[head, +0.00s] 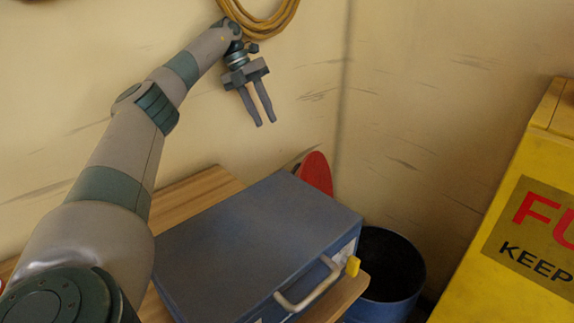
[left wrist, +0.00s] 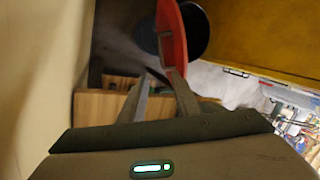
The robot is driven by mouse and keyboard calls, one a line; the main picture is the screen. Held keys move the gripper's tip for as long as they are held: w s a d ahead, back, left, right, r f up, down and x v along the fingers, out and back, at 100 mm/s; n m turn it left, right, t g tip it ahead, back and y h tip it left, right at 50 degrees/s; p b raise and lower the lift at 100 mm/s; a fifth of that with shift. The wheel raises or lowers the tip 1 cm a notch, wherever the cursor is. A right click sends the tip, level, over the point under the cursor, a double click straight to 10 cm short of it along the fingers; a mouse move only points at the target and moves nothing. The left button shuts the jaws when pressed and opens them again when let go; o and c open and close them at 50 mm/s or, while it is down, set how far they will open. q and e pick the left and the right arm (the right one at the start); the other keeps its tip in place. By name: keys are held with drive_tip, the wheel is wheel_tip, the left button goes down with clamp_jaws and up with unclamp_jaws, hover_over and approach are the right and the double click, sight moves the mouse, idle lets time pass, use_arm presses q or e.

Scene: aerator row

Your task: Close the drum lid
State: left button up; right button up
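The dark blue drum (head: 400,290) stands on the floor between the wooden bench and the yellow cabinet; its open top shows a dark inside. The red lid (head: 316,172) stands raised, roughly upright, at the drum's far left side, partly hidden behind the blue case. In the left wrist view the red lid (left wrist: 171,38) is edge-on beside the drum's dark opening (left wrist: 193,30). My left gripper (head: 265,122) is open and empty, above and left of the lid in the head view. Its fingertips (left wrist: 161,74) appear near the lid's lower edge in the wrist view; contact cannot be told. My right gripper is not in view.
A blue case (head: 250,240) with a pale handle and yellow latch lies on the wooden bench (head: 200,192), left of the drum. A yellow cabinet (head: 545,170) stands on the right. A coiled yellow hose (head: 262,25) hangs on the wall by my left wrist.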

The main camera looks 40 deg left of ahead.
use_arm(q)
drive_tip(key=p+x, duration=0.1)
drive_tip(key=x, duration=1.6)
drive_tip(key=shift+d, duration=0.25)
drive_tip(key=shift+c, duration=0.5)
clamp_jaws()
